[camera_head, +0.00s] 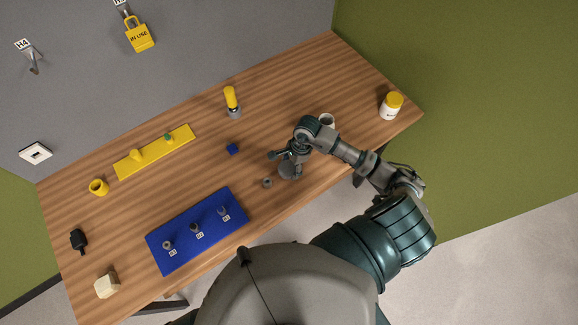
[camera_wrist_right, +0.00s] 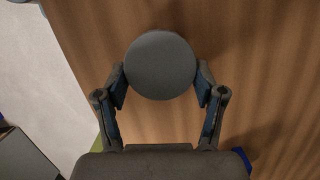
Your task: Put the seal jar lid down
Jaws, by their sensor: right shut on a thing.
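A round dark grey lid (camera_wrist_right: 161,65) is between the two fingers of my right gripper (camera_wrist_right: 161,86) in the wrist view. The fingers press on its rim from both sides, and its flat face is toward the camera. In the head view my right gripper (camera_head: 286,161) is over the front right part of the table, and the grey lid (camera_head: 290,171) shows beneath it. I cannot tell whether the lid touches the table. My left gripper is not in view.
Bare wood lies around the gripper.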

